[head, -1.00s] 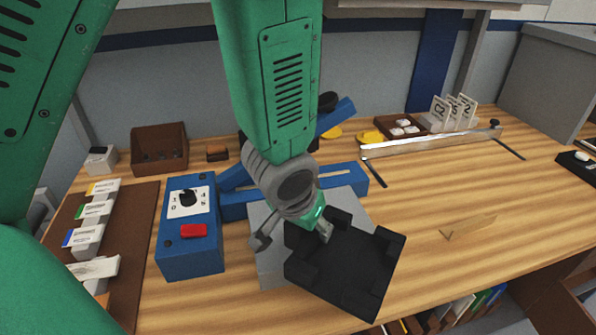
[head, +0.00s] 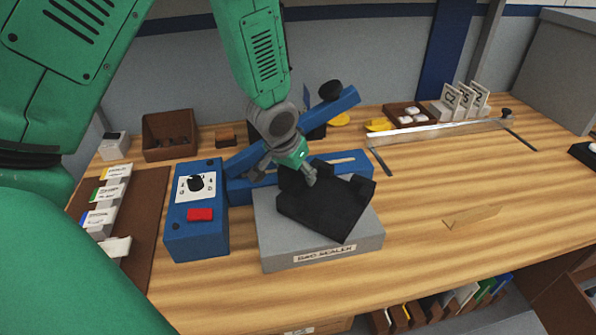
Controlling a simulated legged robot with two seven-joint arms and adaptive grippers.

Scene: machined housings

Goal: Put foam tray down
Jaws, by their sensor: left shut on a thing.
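The black foam tray (head: 328,208) has raised corner blocks. It is over the grey base of the bag sealer (head: 320,253), tilted a little. I cannot tell whether it touches the base. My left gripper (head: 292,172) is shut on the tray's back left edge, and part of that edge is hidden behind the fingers. My right gripper is not in view.
A blue control box (head: 196,235) with a dial and red button stands left of the sealer. The sealer's blue arm (head: 335,112) is raised behind the tray. A metal rail (head: 440,130) lies at the back right. The table's right middle is mostly clear.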

